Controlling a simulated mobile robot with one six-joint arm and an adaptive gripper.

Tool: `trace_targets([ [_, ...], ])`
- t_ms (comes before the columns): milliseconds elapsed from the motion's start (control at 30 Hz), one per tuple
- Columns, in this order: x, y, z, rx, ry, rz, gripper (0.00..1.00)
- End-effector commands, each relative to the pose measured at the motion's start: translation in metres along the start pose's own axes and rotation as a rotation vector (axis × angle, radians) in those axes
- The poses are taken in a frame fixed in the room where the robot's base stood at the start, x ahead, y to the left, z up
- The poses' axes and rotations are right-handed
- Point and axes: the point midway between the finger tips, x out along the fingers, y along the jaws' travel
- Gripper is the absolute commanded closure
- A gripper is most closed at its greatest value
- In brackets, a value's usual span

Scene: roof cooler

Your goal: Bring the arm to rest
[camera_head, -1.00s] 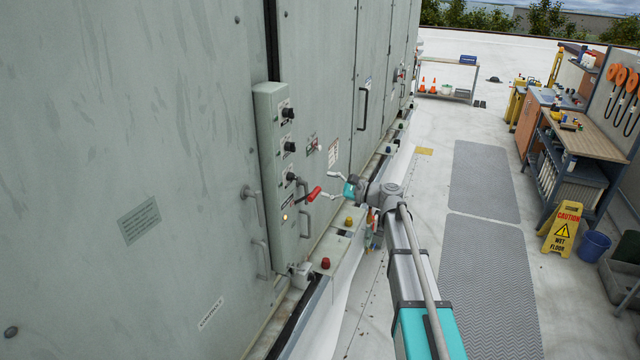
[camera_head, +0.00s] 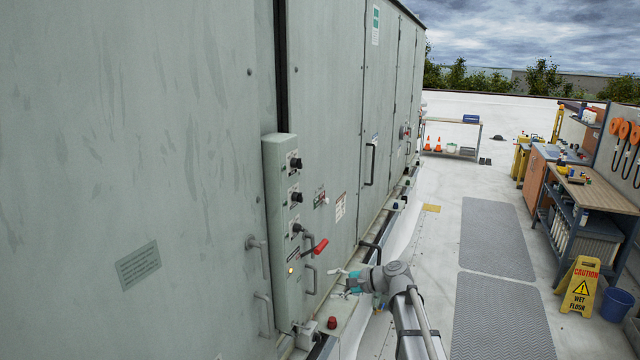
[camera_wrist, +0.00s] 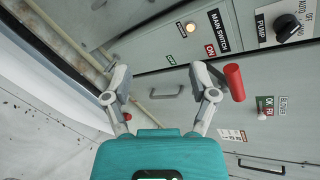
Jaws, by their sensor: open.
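My gripper (camera_head: 347,282) is open and empty, in front of the cooler's side, below and to the right of the red-handled main switch (camera_head: 319,246) in the head view. In the wrist view my gripper (camera_wrist: 158,80) has its two grey fingers spread wide apart. The red handle (camera_wrist: 234,83) shows just beyond the right finger there; the head view shows a gap between them. The switch sits on the grey control box (camera_head: 280,220), with a lit amber lamp (camera_head: 291,270) beside it. My arm reaches up from the lower right.
The large grey-green cooler (camera_head: 140,150) fills the left side. Grey mats (camera_head: 495,235) lie on the open roof to the right. A wet-floor sign (camera_head: 579,287), a blue bucket (camera_head: 615,305) and a workbench (camera_head: 597,195) stand at the right.

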Motion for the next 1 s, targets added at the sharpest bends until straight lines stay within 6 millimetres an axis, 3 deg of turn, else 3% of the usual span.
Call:
trace_targets([
  [33,0.003,0.032,0.001,-0.049,0.020,0.057,0.26],
  [100,0.004,0.062,0.002,-0.118,0.047,0.141,0.26],
  [367,-0.007,0.170,0.000,-0.361,0.117,0.462,0.26],
  [600,-0.033,0.261,-0.002,-0.555,0.142,0.775,0.26],
  [800,-0.064,0.323,-0.003,-0.681,0.136,1.027,0.26],
  [1000,-0.087,0.353,-0.003,-0.747,0.121,1.189,0.26],
])
